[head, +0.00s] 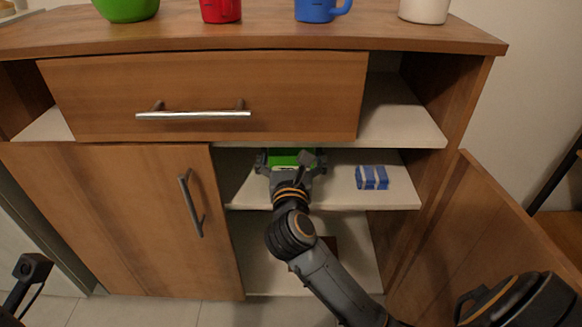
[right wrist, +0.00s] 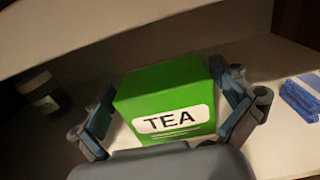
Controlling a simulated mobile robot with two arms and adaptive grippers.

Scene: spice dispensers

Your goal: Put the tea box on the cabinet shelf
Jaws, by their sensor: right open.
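The green tea box (head: 283,157) stands on the white middle shelf (head: 330,195) of the wooden cabinet. It also shows in the right wrist view (right wrist: 165,92), with its white TEA label facing my gripper. My right gripper (head: 290,163) reaches into the cabinet. Its jaws are open, with one finger on each side of the box; in the right wrist view (right wrist: 168,100) I cannot tell whether they touch it. The box appears to rest upright on the shelf. My left gripper's fingers are not in view.
A blue-and-white item (head: 372,177) lies to the right on the same shelf. A dark jar (right wrist: 45,92) stands left of the box. A closed drawer (head: 290,85) is above, a closed door (head: 110,220) at left, and an open door (head: 490,220) at right.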

